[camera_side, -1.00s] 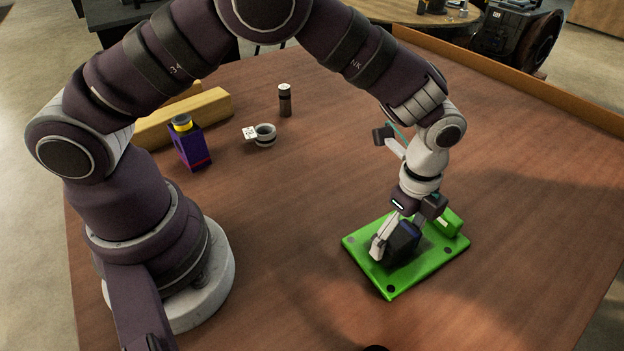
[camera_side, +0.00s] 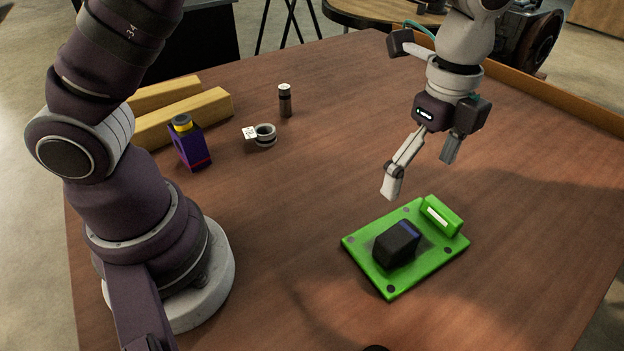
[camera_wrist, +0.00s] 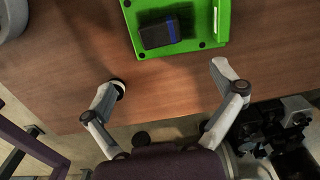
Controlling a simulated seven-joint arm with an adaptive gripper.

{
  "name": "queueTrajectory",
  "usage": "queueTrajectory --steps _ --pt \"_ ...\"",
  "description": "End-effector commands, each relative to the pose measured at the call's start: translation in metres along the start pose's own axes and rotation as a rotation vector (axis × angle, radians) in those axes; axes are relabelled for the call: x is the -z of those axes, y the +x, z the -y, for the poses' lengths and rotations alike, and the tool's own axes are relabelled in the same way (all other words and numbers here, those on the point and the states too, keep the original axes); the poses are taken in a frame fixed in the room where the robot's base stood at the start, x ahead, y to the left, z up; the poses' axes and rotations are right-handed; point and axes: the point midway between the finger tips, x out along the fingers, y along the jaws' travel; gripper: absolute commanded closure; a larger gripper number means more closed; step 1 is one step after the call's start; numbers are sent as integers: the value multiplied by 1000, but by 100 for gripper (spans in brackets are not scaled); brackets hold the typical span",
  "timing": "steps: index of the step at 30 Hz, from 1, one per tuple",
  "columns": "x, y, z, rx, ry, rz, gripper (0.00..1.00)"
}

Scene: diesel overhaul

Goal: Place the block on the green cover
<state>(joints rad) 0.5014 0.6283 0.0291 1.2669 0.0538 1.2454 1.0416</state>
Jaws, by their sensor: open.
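The black block (camera_side: 396,245) with a blue stripe rests on the flat green cover (camera_side: 390,282), near its middle. The cover lies on the table and has a raised green part with a white label at its far right edge. In the wrist view the block (camera_wrist: 160,34) and the cover (camera_wrist: 209,43) show at the top, beyond the fingertips. My gripper (camera_side: 420,172) is open and empty, up above the cover and clear of the block. In the wrist view its two fingers (camera_wrist: 168,78) are spread wide with nothing between them.
Two yellow wooden beams (camera_side: 185,118), a purple bottle with a yellow neck (camera_side: 191,146), a small ring-shaped part with a white tag (camera_side: 265,135) and a dark cylinder (camera_side: 285,101) stand at the left back. A raised wooden edge (camera_side: 520,88) runs along the back right. The table's middle is clear.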

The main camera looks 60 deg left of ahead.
Motion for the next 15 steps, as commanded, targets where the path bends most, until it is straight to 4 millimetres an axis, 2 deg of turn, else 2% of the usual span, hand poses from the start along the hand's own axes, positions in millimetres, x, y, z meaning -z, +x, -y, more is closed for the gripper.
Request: queueTrajectory --steps 2,4,7,11,15 --pt "-5 -9 0 12 -39 -8 7" --pt "-18 -24 -3 40 -143 -27 7" --pt "-49 -50 -15 107 -406 -78 7" --pt "-94 -75 -46 209 -809 -169 7" --pt "-129 -77 -85 309 -1213 -279 7"
